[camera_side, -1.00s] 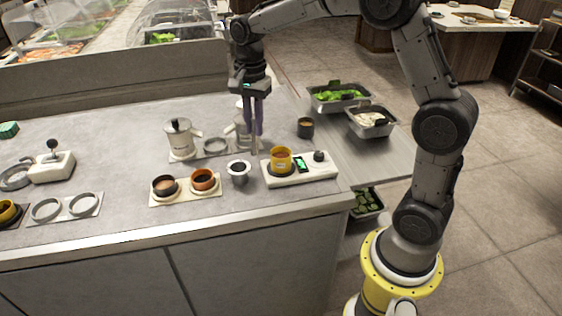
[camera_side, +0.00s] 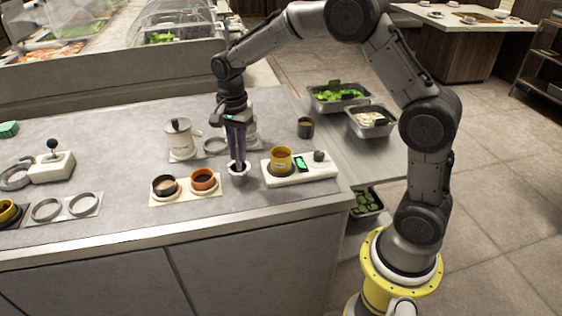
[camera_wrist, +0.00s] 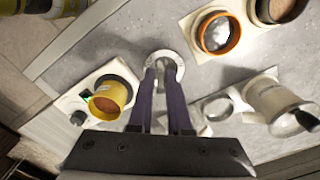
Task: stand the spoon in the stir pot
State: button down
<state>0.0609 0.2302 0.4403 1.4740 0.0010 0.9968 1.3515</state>
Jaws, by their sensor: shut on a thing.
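A small white-rimmed pot (camera_side: 239,178), which looks like the stir pot, stands on the counter between the cup board and the scale. In the wrist view its pale rim (camera_wrist: 166,56) shows just beyond my fingertips. My gripper (camera_side: 237,160) points straight down with its purple fingers right over this pot, tips at about its mouth. In the wrist view the gripper (camera_wrist: 163,76) has its fingers close together on the spoon. The spoon is mostly hidden by the fingers and the pot; I cannot tell how deep its lower end sits.
A yellow cup (camera_side: 280,160) stands on a white scale (camera_side: 315,171) just right of the pot. A dark cup (camera_side: 164,186) and an orange-brown cup (camera_side: 203,180) stand on a board to the left. A white canister (camera_side: 180,142) is behind. A dark cup (camera_side: 305,128) stands back right.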

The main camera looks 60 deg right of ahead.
jog(key=shift+f, duration=0.4)
dwell(0.6)
jog(key=shift+c, duration=0.6)
grip_release()
jog(key=shift+r, duration=4.55)
